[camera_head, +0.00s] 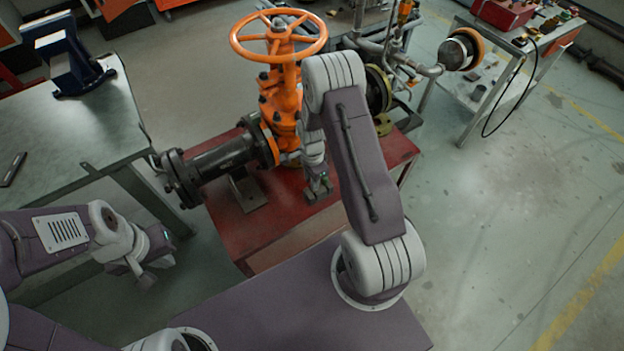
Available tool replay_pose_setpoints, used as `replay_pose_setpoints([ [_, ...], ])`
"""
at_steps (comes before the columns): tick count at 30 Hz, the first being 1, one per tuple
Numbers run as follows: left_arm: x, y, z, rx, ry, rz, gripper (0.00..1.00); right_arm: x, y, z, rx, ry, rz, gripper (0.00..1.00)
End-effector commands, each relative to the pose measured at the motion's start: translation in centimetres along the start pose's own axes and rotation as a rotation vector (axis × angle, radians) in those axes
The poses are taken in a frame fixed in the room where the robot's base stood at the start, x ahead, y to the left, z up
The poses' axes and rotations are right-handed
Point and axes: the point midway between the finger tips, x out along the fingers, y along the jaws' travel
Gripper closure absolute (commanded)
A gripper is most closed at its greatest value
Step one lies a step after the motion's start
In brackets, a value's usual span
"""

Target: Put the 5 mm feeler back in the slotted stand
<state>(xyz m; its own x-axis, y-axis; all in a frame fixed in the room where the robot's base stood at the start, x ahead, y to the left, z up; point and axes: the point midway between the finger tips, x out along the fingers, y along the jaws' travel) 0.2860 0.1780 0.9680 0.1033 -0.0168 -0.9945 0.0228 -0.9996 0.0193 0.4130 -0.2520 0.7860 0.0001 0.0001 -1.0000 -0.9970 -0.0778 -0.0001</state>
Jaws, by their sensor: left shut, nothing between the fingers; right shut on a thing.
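My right gripper (318,190) is over the red table (245,228), just right of the gate valve (284,95) with its orange handwheel. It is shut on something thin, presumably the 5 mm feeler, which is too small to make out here. My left gripper (146,279) is shut and empty, low at the left, apart from the tables. I cannot make out the slotted stand; my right arm hides part of the red table.
A black flanged pipe (222,158) runs left from the valve above a metal support (247,191). A grey workbench (65,140) at left bears a blue vise (72,60) and a slim dark object (13,169). A metal cart (510,50) stands back right. The right floor is clear.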

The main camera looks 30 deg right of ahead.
Motion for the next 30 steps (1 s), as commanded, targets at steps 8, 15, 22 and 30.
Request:
replay_pose_setpoints([
  [8, 0.6, 0.0, 0.1, 0.000, 0.000, 0.000, 1.00, 0.8, 0.0, 0.0, 0.000, 0.000, 0.000, 1.00],
  [15, 1.1, 0.0, 0.1, 0.000, 0.000, 0.000, 1.00, 1.4, 0.0, 0.0, 0.000, 0.000, 0.000, 1.00],
  [22, 1.5, 0.0, 0.2, 0.000, 0.000, 0.000, 1.00, 2.0, 0.0, 0.0, 0.000, 0.000, 0.000, 1.00],
  [30, 2.0, 0.0, 0.2, 0.000, 0.000, 0.000, 1.00, 2.7, 0.0, 0.0, 0.000, 0.000, 0.000, 1.00],
])
